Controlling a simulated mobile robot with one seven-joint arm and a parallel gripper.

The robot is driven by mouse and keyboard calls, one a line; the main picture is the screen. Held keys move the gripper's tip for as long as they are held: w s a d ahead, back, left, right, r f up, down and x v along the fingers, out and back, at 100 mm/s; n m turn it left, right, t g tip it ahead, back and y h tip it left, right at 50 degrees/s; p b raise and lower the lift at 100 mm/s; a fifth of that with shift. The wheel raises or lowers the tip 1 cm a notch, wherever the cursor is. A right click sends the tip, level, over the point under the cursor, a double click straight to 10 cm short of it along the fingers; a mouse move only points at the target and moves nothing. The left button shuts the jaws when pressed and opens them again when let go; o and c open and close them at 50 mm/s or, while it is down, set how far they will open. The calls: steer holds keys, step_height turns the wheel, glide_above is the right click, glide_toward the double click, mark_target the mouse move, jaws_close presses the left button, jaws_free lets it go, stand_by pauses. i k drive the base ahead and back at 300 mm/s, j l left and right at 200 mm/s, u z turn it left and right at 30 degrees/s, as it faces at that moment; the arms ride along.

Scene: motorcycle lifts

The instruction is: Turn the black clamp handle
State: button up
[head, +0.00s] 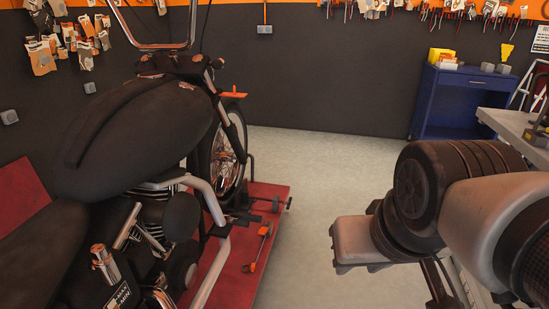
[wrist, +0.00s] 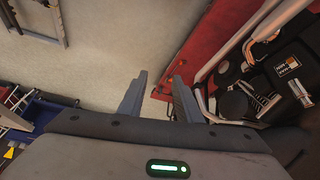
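In the head view a black clamp handle (head: 289,203) appears as a small dark bar with a knob at the end of a black clamp beside the motorcycle's front wheel, on the red lift platform (head: 277,230). In the wrist view the platform (wrist: 203,45) shows as a red strip; small dark parts near its end are partly hidden by my fingers, and I cannot tell which is the handle. My gripper (wrist: 160,76) is open, its two grey fingers apart with nothing held between them. In the head view my arm is at the right, well apart from the clamp.
A black motorcycle (head: 140,135) stands on the lift at the left. An orange-and-black tool (head: 258,247) lies on the platform. A blue cabinet (head: 455,105) stands at the back right, near a grey workbench (head: 510,125). The floor (head: 330,165) between lift and cabinet is clear.

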mark_target(288, 204)
steer(key=i+l, duration=0.3)
steer(key=i, duration=0.25)
steer(key=i+l, duration=0.3)
steer(key=i, duration=0.25)
steer(key=i+l, duration=0.3)
steer(key=i, duration=0.25)
steer(key=i+l, duration=0.3)
steer(key=i, duration=0.25)
steer(key=i+l, duration=0.3)
steer(key=i, duration=0.25)
steer(key=i+u, duration=0.1)
steer(key=u, duration=0.35)
steer(key=l+u, duration=0.15)
steer(key=u, duration=0.3)
steer(key=i+l+u, duration=0.1)
steer(key=u, duration=0.4)
steer(key=l+u, duration=0.15)
steer(key=u, duration=0.3)
steer(key=i, duration=0.05)
